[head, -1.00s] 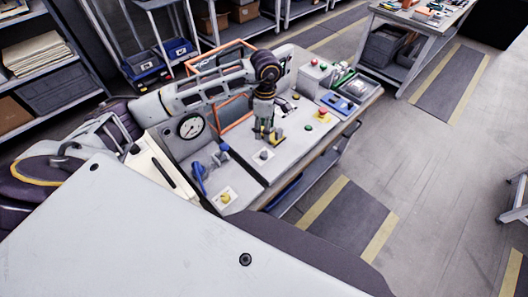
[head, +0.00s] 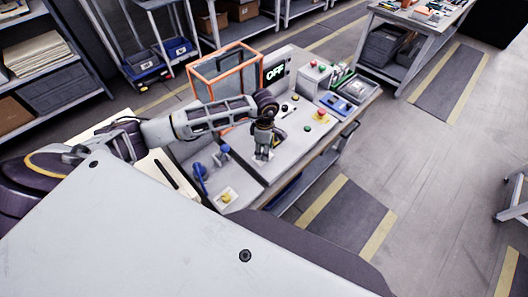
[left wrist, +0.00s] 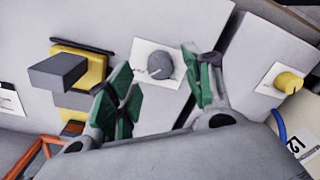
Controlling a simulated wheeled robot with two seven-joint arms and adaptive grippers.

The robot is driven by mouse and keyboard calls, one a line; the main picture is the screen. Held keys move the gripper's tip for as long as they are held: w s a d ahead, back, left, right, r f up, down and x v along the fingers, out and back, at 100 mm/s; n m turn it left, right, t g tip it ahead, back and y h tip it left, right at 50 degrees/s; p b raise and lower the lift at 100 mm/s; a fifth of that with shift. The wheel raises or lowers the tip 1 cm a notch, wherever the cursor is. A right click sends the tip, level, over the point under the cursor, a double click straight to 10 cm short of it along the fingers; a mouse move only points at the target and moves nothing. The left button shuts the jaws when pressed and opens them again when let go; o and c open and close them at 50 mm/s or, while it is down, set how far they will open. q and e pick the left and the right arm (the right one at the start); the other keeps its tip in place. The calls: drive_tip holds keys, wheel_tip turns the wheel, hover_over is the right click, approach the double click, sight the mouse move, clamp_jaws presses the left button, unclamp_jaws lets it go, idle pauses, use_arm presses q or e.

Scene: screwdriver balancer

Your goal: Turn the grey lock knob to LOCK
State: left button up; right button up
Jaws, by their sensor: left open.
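The grey lock knob (left wrist: 160,65) sits on a white label plate on the grey panel in the left wrist view. Its pointer direction is too small to read. My left gripper (left wrist: 160,92) is open, with one green-padded finger on either side of the knob in that view; I cannot tell whether they touch it. In the head view the left gripper (head: 262,156) is over the panel and hides the knob. My right gripper is not in view.
A yellow-and-grey handle (left wrist: 75,68) and a yellow knob (left wrist: 289,82) flank the grey knob.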

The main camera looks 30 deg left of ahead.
use_arm(q)
drive_tip(key=shift+s+f, duration=0.1)
drive_tip(key=shift+f, duration=1.2)
drive_tip(key=shift+c, duration=0.3)
drive_tip(key=c, duration=1)
